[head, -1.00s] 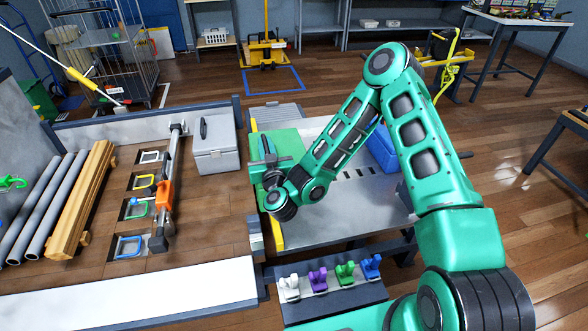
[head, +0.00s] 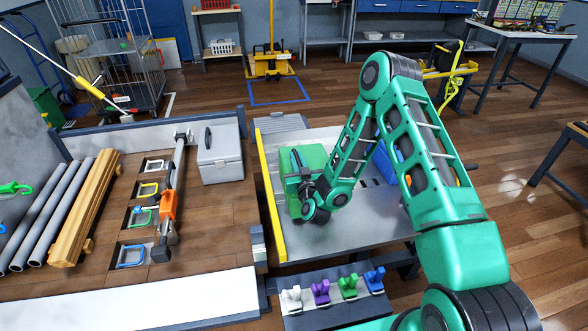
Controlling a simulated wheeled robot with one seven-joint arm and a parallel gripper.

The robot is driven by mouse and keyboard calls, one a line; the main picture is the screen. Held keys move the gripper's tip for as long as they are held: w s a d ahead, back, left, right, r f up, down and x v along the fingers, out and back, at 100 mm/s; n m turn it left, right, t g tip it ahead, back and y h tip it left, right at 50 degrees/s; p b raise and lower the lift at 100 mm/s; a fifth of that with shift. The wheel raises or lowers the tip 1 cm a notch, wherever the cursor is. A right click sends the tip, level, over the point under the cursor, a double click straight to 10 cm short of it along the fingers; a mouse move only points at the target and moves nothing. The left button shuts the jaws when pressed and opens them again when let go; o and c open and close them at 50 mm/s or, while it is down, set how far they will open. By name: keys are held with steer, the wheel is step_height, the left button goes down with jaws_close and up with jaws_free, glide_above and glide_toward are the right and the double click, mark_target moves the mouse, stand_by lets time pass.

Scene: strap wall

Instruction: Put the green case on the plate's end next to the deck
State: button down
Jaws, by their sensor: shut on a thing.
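The green case (head: 289,162) is over the left part of the grey metal plate (head: 345,240), just right of the yellow strip (head: 273,215) along the plate's edge by the deck. My gripper (head: 301,172) is shut on the case's handle from above; the fingertips are partly hidden by my wrist. I cannot tell whether the case touches the plate or hangs slightly above it. The wooden deck (head: 215,215) lies left of the plate, with a narrow gap between them.
A blue case (head: 386,152) is on the plate's right part, partly behind my arm. A grey case (head: 219,160), an orange-handled bar clamp (head: 168,205), pipes and wooden beams lie on the deck. Coloured clips (head: 320,291) stand on a small front shelf.

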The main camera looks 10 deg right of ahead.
steer(key=shift+f, duration=1.9)
steer(key=c, duration=1.8)
jaws_free()
steer(key=shift+f, duration=0.1)
steer(key=shift+o, duration=0.2)
steer(key=shift+s, duration=0.15)
steer(key=s, duration=0.9)
steer(key=shift+s, duration=0.1)
steer(key=shift+s+d+f, duration=0.15)
steer(key=shift+s, duration=0.4)
steer(key=shift+s+r, duration=0.2)
steer(key=shift+s, duration=0.45)
